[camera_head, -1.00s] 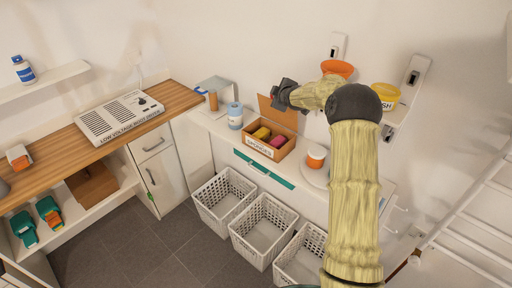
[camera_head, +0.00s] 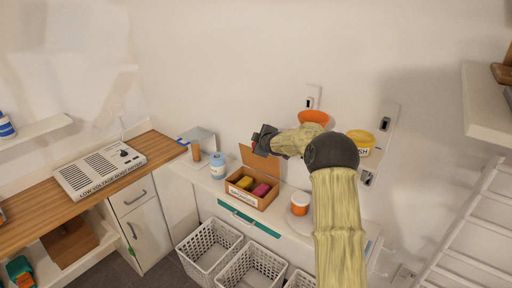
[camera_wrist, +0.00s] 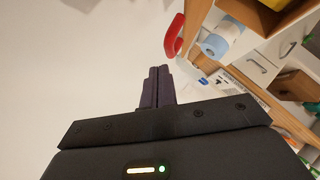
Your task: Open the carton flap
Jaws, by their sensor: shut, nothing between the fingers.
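The brown carton (camera_head: 251,198), labelled on its front, stands on the white counter with a yellow sponge (camera_head: 245,183) and a pink sponge (camera_head: 261,190) inside. Its flap (camera_head: 258,159) stands raised along the back side, leaving the top uncovered. My gripper (camera_head: 261,141) is above the carton's back, close to the flap; I cannot tell whether they touch. In the wrist view the dark fingers (camera_wrist: 158,86) are together and empty. Part of the brown carton (camera_wrist: 258,14) shows at the upper right of that view.
A blue and white container (camera_head: 218,167) stands left of the carton, an orange and white jar (camera_head: 299,203) to its right. White baskets (camera_head: 209,248) stand below the counter. A red rounded object (camera_wrist: 174,37) is beside the fingers in the wrist view.

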